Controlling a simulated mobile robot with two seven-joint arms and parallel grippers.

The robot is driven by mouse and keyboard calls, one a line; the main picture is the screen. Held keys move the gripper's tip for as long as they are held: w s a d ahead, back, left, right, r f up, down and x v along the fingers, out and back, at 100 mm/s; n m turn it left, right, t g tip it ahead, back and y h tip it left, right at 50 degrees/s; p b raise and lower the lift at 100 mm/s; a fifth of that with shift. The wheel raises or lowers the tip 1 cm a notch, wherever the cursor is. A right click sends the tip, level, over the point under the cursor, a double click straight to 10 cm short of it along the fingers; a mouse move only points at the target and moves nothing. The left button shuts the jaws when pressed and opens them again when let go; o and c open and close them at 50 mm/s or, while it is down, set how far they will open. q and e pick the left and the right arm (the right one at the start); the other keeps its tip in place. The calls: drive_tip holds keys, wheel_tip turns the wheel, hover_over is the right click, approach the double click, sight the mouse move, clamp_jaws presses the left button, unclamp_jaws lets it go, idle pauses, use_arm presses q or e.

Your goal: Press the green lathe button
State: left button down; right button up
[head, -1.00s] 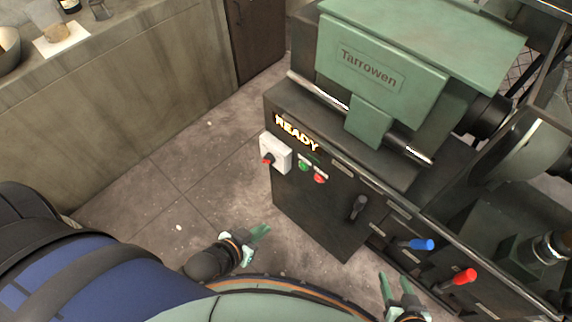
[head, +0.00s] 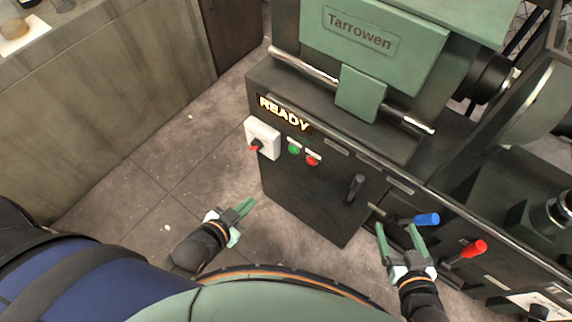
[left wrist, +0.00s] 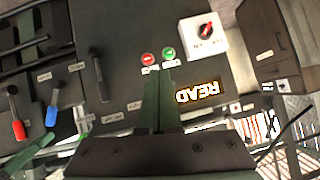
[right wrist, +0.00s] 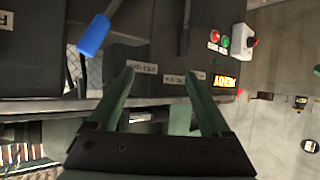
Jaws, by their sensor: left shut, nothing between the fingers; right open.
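The green button (head: 294,148) is on the dark front panel of the lathe (head: 300,185), just left of a red button (head: 312,160) and below the lit READY sign (head: 284,113). The green button also shows in the left wrist view (left wrist: 168,53) and the right wrist view (right wrist: 225,41). My left gripper (head: 248,206) is shut and empty, apart from the panel and lower left of the buttons. In the left wrist view its closed fingers (left wrist: 160,82) point toward the buttons. My right gripper (head: 398,232) is open and empty near the blue lever.
A white switch box (head: 263,137) with a red knob sits left of the buttons. A black handle (head: 354,187), a blue lever (head: 427,219) and a red lever (head: 474,248) stick out from the lathe front. Open floor (head: 165,190) lies to the left.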

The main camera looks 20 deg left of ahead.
sight(292, 151)
drive_tip(key=w+a+r+n+t+y+b, duration=0.3)
drive_tip(key=r+n+t+y+b, duration=0.45)
drive_tip(key=b, duration=1.25)
use_arm(q)
drive_tip(key=w+a+f+m+t+h+b, duration=0.1)
drive_tip(key=w+f+m+t+h+b, duration=0.3)
drive_tip(key=w+f+m, duration=0.5)
wheel_tip(292, 151, down, 3)
drive_tip(key=m+t+b, duration=0.2)
drive_tip(key=m+b, duration=0.1)
drive_tip(key=m, duration=0.5)
drive_tip(key=shift+w+a+r, duration=0.15)
drive_tip(key=shift+a+r, duration=0.05)
drive_tip(key=shift+a, duration=0.2)
use_arm(e)
drive_tip(key=s+a+r+n+t+y, duration=0.1)
drive_tip(key=s+r+t+y, duration=0.1)
drive_tip(key=s+y, duration=0.3)
drive_tip(key=shift+s+r+n, duration=0.35)
drive_tip(key=shift+s, duration=0.05)
drive_tip(key=shift+a, duration=0.1)
